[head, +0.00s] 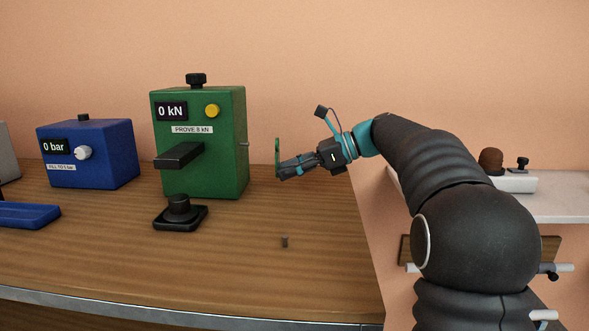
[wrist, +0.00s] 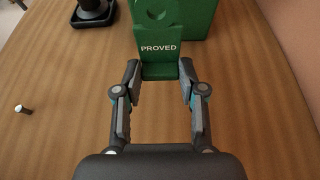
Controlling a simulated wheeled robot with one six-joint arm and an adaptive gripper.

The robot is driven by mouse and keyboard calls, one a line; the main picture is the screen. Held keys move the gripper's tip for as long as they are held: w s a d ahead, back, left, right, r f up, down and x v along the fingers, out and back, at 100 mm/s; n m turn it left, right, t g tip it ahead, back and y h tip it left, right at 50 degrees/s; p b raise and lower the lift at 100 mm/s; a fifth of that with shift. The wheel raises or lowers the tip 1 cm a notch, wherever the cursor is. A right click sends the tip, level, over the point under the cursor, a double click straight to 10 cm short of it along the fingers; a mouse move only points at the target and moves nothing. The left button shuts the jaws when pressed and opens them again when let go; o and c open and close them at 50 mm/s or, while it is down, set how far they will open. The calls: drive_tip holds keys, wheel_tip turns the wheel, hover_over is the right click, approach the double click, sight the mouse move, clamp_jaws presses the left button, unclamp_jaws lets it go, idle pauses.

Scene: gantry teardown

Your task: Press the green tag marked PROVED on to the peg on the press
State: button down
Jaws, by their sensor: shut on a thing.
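The green tag (wrist: 157,48) reads PROVED in white in the wrist view. My gripper (wrist: 159,78) is shut on its lower end, one finger on each side. In the head view the tag (head: 278,158) stands upright, seen nearly edge-on, at the tips of my gripper (head: 284,171). The green press (head: 225,155) stands to the left of it, with a visible gap between. The peg (head: 244,144) is a small grey stub on the press's right side. In the wrist view the press (wrist: 200,20) is behind the tag, and I cannot make out the peg there.
A small grey pin (head: 284,241) stands on the wooden bench (head: 330,270) in front of my gripper. A black base with a knob (head: 180,213) sits before the press. A blue box (head: 95,155) is farther left. Bench around the pin is clear.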

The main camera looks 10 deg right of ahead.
sight(279, 164)
drive_tip(key=shift+w+a, duration=0.25)
drive_tip(key=shift+a, duration=0.9)
drive_tip(key=shift+w+a, duration=0.2)
drive_tip(key=shift+a, duration=0.9)
drive_tip(key=shift+w+a, duration=0.25)
drive_tip(key=shift+a, duration=1.05)
drive_tip(key=c, duration=0.6)
unclamp_jaws()
